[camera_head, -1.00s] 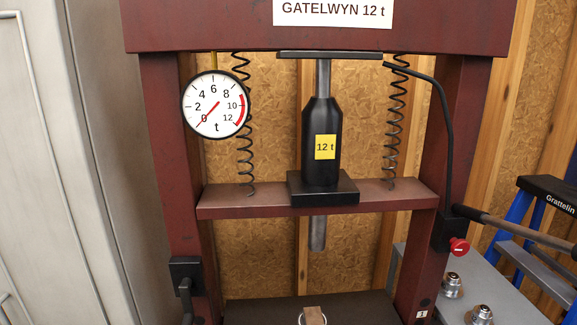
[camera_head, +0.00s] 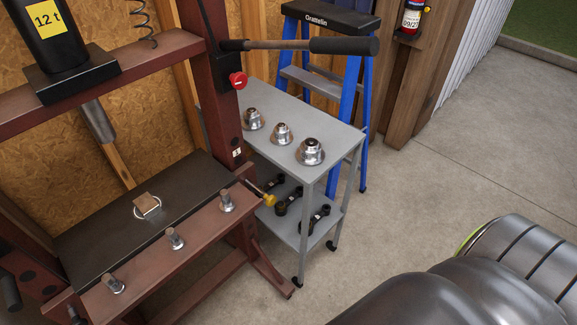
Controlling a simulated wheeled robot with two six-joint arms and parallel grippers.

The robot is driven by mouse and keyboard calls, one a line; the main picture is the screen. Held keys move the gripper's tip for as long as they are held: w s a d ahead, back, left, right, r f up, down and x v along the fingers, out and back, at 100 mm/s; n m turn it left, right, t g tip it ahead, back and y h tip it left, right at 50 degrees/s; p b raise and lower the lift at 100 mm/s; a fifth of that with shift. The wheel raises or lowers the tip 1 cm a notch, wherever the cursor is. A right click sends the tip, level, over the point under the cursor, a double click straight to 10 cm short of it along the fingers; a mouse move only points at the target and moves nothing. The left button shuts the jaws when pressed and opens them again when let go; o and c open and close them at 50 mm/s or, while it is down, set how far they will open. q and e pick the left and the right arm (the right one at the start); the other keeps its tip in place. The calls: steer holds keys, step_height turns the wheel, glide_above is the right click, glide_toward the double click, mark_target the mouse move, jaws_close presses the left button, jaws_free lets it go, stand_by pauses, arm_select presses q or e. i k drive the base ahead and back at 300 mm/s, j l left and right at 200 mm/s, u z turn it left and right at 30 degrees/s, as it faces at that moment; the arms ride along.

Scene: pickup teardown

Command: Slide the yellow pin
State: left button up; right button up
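A pin with a yellow head (camera_head: 268,199) sticks out at the lower right of the red press frame (camera_head: 212,75), beside the grey cart. Its thin shaft runs from the yellow head up and left toward the frame's right upright. How deep the pin sits is too small to tell. Neither of my grippers is in view.
A grey cart (camera_head: 281,121) with several metal cups on top and black parts on its lower shelf stands right of the press. The press handle (camera_head: 343,46) reaches over it. A blue stepladder (camera_head: 350,95) stands behind.

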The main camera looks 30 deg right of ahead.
mark_target(269, 200)
steer(key=z, duration=0.85)
